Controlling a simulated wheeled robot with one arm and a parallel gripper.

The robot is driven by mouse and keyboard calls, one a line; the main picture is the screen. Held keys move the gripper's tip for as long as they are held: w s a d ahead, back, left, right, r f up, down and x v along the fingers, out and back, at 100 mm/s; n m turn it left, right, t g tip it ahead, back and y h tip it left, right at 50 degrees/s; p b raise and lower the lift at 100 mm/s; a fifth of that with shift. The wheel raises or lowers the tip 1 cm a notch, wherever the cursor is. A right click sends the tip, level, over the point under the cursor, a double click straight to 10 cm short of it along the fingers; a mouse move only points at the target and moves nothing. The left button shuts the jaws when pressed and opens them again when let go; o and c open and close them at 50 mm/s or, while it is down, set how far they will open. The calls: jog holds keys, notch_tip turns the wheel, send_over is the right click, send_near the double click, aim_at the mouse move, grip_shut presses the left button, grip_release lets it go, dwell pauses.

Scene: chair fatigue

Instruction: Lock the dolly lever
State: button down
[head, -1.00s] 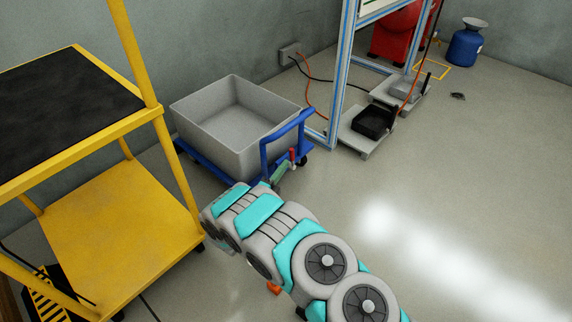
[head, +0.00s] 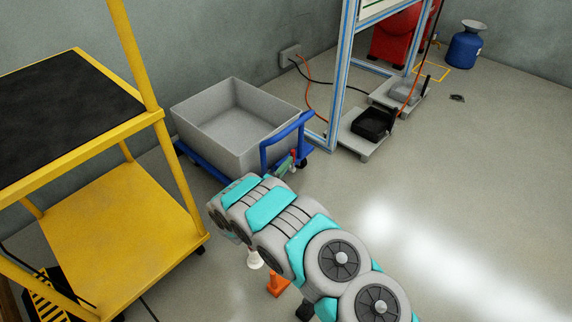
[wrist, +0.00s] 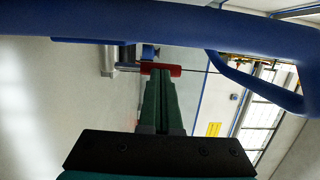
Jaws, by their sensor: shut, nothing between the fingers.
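The blue dolly (head: 197,161) carries a grey bin and has an upright blue push handle (head: 264,158). The handle bar (wrist: 150,22) crosses the top of the wrist view. A small red lever (head: 294,154) shows by the handle's foot in the head view. In the wrist view the red lever (wrist: 172,70) lies crosswise just at or beyond the fingertips; I cannot tell whether they touch. My gripper (wrist: 159,74) has green fingers, shut together and empty. In the head view my gripper (head: 284,169) is small and partly hidden behind my arm.
A yellow cart (head: 125,238) stands at left. A blue-and-grey frame (head: 339,75) and low grey platforms (head: 362,148) stand behind the dolly. An orange cone (head: 278,283) is below my arm. Floor to the right is clear.

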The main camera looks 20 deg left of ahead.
aim_at(295, 155)
jog(key=w+r+g+p, duration=0.1)
jog(key=w+d+g+y+p, duration=0.1)
jog(key=g+p, duration=0.1)
jog(key=shift+w+r+m, duration=0.2)
jog(key=shift+r+m, duration=0.15)
jog(key=shift+m, duration=0.05)
jog(key=shift+w+d+f+g+p, duration=0.15)
jog(key=shift+w+g+p, duration=0.2)
jog(key=shift+g+p, duration=0.35)
jog(key=shift+w+d+f+y, duration=0.2)
jog(key=shift+w+y, duration=0.1)
jog(key=shift+w, duration=0.15)
jog(key=shift+w+r, duration=0.1)
jog(key=shift+s+r+p, duration=0.25)
jog(key=shift+s+p, duration=0.05)
jog(key=shift+s, duration=0.1)
jog(key=r+p+v, duration=0.1)
jog(key=v, duration=1.2)
jog(key=shift+w+r+p, duration=0.25)
jog(key=shift+w+p, duration=0.05)
jog(key=shift+p, duration=0.1)
